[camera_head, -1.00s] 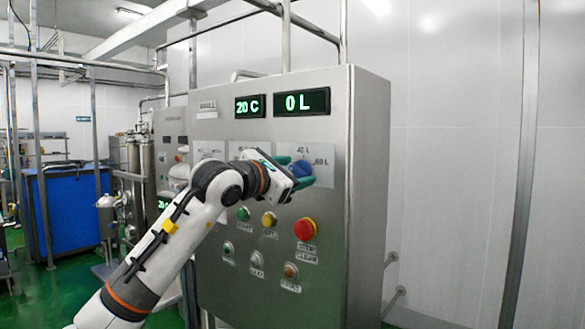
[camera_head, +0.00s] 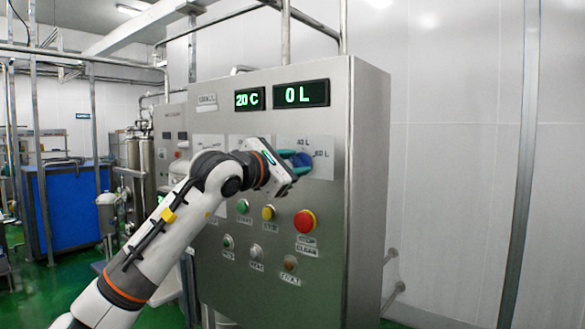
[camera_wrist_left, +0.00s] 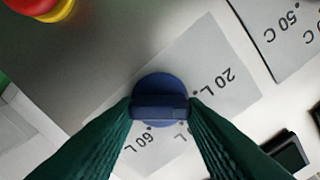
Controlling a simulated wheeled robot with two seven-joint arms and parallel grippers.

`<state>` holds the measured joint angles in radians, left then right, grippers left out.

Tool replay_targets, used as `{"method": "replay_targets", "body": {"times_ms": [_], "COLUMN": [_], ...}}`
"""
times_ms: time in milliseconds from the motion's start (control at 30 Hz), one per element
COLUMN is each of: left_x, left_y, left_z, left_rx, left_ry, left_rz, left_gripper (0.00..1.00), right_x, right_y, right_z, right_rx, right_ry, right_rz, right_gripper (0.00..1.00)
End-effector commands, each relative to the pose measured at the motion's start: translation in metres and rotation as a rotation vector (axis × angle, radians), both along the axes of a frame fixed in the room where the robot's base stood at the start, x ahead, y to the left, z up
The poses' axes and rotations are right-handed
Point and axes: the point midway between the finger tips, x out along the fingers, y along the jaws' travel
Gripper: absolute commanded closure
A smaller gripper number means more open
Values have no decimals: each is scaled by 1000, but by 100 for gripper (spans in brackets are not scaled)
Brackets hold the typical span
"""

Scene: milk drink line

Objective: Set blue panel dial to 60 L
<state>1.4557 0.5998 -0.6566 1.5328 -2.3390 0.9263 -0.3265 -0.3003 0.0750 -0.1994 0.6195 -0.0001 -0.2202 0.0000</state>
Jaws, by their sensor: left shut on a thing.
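The blue dial (camera_head: 302,160) sits on a light label plate at the upper right of the steel panel's front. In the left wrist view the dial (camera_wrist_left: 160,104) shows a raised grip bar, with "20 L" and "60 L" printed around it. My left gripper (camera_head: 297,163) is shut on the dial's grip bar, with one green finger on each side (camera_wrist_left: 160,112). Part of the label is hidden behind the fingers. The volume display (camera_head: 301,94) reads "0 L". My right gripper is not in view.
A blue container (camera_head: 68,208) stands at the far left.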

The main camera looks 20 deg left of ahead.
Motion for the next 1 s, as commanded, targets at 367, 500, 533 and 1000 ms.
{"method": "replay_targets", "body": {"times_ms": [367,500,533,1000], "left_x": [0,0,0,0], "left_y": [-1,-1,-1,-1], "left_z": [-3,-3,-4,-5], "left_rx": [327,453,480,899], "left_ry": [-118,-163,-173,-324], "left_rz": [1,1,1,-1], "left_gripper": [86,86,86,86], "right_x": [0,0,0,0], "right_y": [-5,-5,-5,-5], "right_z": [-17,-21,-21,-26], "right_rx": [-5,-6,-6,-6], "right_ry": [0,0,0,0], "right_rz": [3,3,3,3], "right_gripper": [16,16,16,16]}}
